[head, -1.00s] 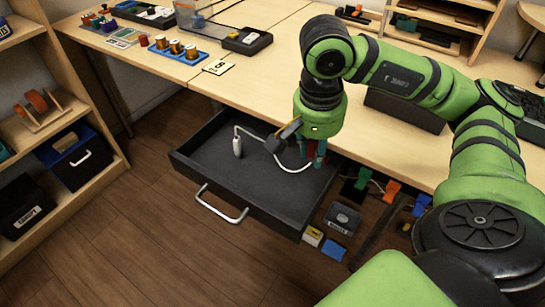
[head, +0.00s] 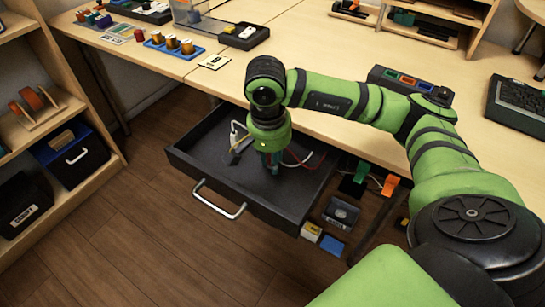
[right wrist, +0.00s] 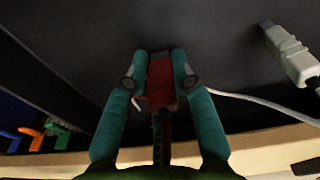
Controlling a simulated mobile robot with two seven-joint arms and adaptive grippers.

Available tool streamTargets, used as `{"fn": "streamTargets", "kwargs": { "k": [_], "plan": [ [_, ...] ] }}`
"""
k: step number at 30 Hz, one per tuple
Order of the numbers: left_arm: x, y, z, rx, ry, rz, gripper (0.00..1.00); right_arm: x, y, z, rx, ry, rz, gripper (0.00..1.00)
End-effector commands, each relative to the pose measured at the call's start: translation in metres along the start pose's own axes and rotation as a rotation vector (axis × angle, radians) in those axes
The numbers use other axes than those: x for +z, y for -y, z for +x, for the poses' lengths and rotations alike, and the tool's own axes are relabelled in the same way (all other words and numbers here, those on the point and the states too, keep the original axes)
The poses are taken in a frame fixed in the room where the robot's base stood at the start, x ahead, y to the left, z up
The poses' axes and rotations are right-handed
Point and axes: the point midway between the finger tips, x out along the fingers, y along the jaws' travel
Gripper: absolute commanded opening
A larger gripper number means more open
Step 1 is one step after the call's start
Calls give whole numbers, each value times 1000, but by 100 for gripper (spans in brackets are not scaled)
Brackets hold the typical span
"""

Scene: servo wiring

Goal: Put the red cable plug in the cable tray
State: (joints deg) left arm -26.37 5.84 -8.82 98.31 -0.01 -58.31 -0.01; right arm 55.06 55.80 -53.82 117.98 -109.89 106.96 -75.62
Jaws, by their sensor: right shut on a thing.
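The red cable plug (right wrist: 161,80) is between the teal fingers of my right gripper (right wrist: 160,77) in the right wrist view. A dark red cable runs from it toward the camera. In the head view my right gripper (head: 271,166) points down into the open dark drawer-like tray (head: 205,168) under the table's edge. Its fingers hide the plug there. I cannot tell whether the plug touches the tray floor. A white plug (head: 234,132) with a white cable lies in the same tray; it also shows in the right wrist view (right wrist: 293,55). My left gripper is not in view.
The tray's metal handle (head: 219,199) faces the floor side. Green and orange clips (head: 390,185) hang to the right, near a small black box (head: 341,212) and yellow and blue blocks. A box with coloured slots (head: 410,82) stands on the table (head: 340,60).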

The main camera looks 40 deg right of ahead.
Motion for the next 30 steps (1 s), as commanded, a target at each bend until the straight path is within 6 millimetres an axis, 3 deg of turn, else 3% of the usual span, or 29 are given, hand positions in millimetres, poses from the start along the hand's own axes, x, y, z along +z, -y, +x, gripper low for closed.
{"fn": "streamTargets", "kwargs": {
  "k": [10,11,12,26,30],
  "plan": [
    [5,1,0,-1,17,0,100,0,0,3,0,0,0,4],
    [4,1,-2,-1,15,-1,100,0,0,2,0,0,0,34],
    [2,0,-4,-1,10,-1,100,0,0,2,0,0,0,49],
    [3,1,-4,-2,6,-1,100,0,0,-1,0,0,0,49],
    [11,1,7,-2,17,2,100,-1,1,-24,-6,-2,-1,49]
  ]
}}
